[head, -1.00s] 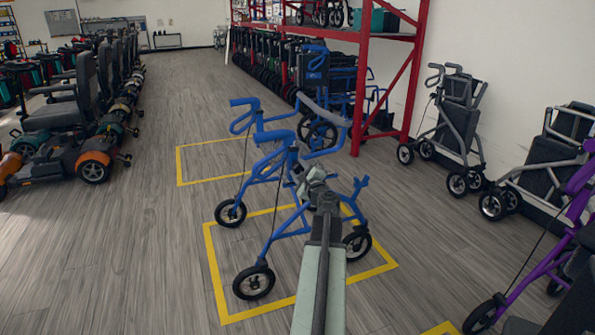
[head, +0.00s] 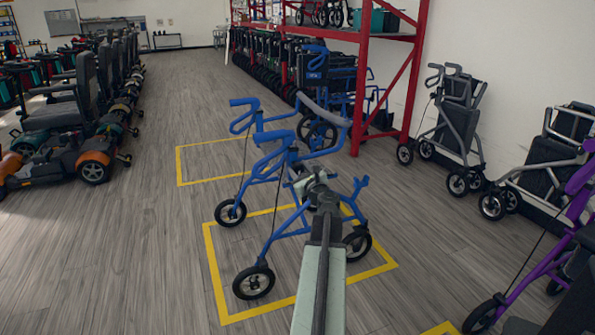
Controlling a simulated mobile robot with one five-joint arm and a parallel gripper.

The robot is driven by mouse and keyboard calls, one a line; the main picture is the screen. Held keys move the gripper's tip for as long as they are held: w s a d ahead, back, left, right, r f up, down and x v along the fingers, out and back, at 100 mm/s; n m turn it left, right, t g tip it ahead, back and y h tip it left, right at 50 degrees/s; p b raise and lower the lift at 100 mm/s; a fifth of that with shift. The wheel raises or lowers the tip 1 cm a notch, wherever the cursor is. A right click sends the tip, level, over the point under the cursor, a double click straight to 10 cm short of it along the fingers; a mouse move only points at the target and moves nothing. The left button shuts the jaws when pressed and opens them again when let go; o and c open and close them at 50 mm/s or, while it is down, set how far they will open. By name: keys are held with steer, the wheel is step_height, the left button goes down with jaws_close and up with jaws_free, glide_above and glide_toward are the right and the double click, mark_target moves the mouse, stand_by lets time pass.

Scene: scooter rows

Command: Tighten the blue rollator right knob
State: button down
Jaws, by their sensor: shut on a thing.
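The blue rollator (head: 270,228) stands upright in a yellow floor outline in the middle of the head view. Its two handles are at the upper left and its black wheels are on the floor. My arm reaches up from the bottom edge to the near side of its frame. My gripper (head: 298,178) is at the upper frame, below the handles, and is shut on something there. The right knob itself is hidden behind my gripper and wrist, so I cannot make out its shape or how tight it is.
A yellow floor outline (head: 212,262) surrounds the rollator. A red rack (head: 408,85) stands behind it. Grey walkers (head: 455,120) line the right wall, and a purple rollator (head: 545,262) is at the lower right. Scooters (head: 62,150) fill the left. The floor between is clear.

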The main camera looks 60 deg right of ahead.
steer(key=shift+w, duration=0.1)
stand_by(0.3)
steer(key=c, duration=0.8)
jaws_free()
steer(key=shift+c, duration=0.2)
steer(key=v, duration=0.8)
steer(key=shift+w, duration=0.1)
